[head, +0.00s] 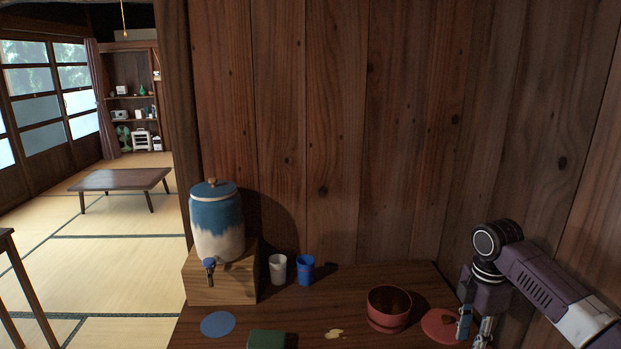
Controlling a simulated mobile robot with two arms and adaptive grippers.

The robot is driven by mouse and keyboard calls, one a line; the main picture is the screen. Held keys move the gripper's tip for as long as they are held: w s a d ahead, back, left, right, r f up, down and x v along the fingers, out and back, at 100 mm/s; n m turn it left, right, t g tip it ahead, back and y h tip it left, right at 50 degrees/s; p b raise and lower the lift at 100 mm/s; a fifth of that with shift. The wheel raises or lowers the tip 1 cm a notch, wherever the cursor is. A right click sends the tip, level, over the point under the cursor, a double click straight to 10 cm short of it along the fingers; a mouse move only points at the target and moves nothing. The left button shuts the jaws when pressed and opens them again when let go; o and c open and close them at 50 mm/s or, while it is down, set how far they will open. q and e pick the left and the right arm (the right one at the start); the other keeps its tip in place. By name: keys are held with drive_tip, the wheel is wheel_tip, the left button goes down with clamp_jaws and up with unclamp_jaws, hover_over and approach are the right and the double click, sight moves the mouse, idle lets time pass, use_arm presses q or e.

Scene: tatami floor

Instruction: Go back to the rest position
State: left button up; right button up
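My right gripper (475,331) hangs at the lower right of the head view, pointing down by a red round lid (436,328) with a brownish knob. It partly overlaps the lid's right side in the picture. Its fingertips are small and cut off near the lower edge, so I cannot tell whether it is open or shut, or whether it touches the lid. My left gripper is not in view.
A wooden counter (290,311) holds a blue-and-white dispenser (217,225) on a wooden block (225,284), a white cup (278,269), a blue cup (305,269), a red bowl (388,312), a blue disc (218,324) and a green object (267,340). A plank wall (330,130) stands behind.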

drive_tip(key=s+a+f, duration=0.6)
drive_tip(key=a+f, duration=0.5)
drive_tip(key=s+a+f+m+t+y, duration=0.1)
drive_tip(key=s+a+f+m, duration=0.3)
drive_tip(key=s, duration=0.5)
drive_tip(key=s+a+f+m+t+y, duration=0.1)
drive_tip(key=s+a+f+m, duration=0.2)
drive_tip(key=s+a+m, duration=0.4)
drive_tip(key=s+d+r+m+t+h, duration=0.25)
drive_tip(key=s+d+m, duration=0.45)
drive_tip(key=s, duration=0.4)
wheel_tip(320, 180, down, 25)
drive_tip(key=s+n+g, duration=0.1)
drive_tip(key=g, duration=0.1)
drive_tip(key=s+d+f, duration=0.1)
drive_tip(key=s+f, duration=0.7)
drive_tip(key=s+d+f+g, duration=0.1)
drive_tip(key=s+d+f, duration=0.1)
drive_tip(key=s+f, duration=0.7)
drive_tip(key=shift+s+d+n+y, duration=0.25)
drive_tip(key=shift+s+n+y, duration=0.05)
drive_tip(key=shift+y, duration=0.05)
